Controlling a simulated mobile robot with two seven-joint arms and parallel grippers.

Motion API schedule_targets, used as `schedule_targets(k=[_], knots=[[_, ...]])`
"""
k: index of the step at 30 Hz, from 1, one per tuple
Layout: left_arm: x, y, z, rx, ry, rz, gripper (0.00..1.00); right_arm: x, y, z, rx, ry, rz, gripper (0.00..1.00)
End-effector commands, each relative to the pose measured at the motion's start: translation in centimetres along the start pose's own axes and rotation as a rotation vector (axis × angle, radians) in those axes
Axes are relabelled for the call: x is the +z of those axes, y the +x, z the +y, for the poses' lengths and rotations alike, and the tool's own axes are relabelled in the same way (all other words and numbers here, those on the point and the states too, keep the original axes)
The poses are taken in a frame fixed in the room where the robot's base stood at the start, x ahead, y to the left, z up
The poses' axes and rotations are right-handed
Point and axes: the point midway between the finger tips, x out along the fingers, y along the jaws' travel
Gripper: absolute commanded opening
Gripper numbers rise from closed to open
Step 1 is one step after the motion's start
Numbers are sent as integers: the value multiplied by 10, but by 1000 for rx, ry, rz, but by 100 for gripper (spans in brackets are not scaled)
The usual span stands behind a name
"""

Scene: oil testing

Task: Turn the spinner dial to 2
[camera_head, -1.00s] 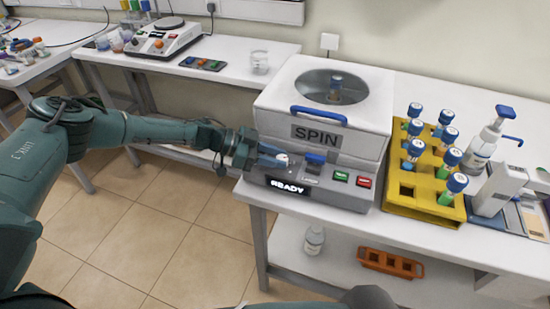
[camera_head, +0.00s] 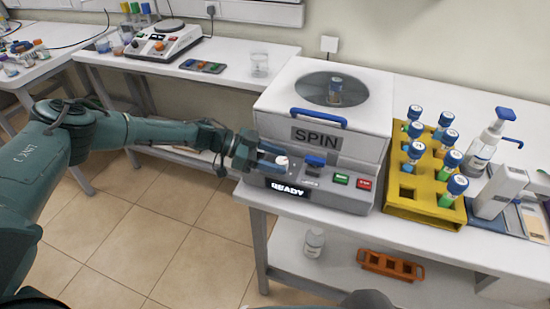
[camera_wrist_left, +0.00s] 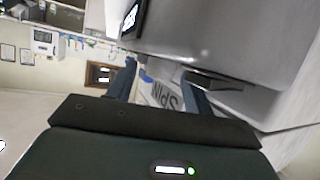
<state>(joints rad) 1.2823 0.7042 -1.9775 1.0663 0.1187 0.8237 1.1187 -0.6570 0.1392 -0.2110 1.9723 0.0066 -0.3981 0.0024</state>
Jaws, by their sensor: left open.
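The spinner (camera_head: 325,120) is a white box with a round lid window, a blue handle and the word SPIN. Its grey front panel shows READY, a green button (camera_head: 341,179) and a red button. The dial (camera_head: 283,160) is a small white knob at the panel's left; its setting is too small to read. My left gripper (camera_head: 277,160) is open with its blue fingers at the dial, seemingly on either side of it; contact cannot be told. In the left wrist view the open fingers (camera_wrist_left: 160,85) point toward the SPIN lettering, and the dial is not discernible. My right gripper is not in view.
A yellow rack (camera_head: 425,205) with several blue-capped tubes stands right of the spinner, beside a pump bottle (camera_head: 484,148). A glass beaker (camera_head: 260,64) and a hotplate (camera_head: 159,42) are on the back-left bench. An orange rack (camera_head: 391,266) lies on the lower shelf.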

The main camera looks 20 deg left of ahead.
Motion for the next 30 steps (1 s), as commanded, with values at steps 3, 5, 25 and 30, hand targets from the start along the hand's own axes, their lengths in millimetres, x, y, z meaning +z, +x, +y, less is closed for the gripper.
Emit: schedule_targets(k=[3,5,25,30], knots=[[0,-2,0,0,0,0,51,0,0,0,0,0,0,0],[1,-7,0,-2,0,0,51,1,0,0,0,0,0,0],[0,-126,0,-2,0,1,51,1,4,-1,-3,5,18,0],[0,-132,0,0,1,1,51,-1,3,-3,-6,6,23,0]])
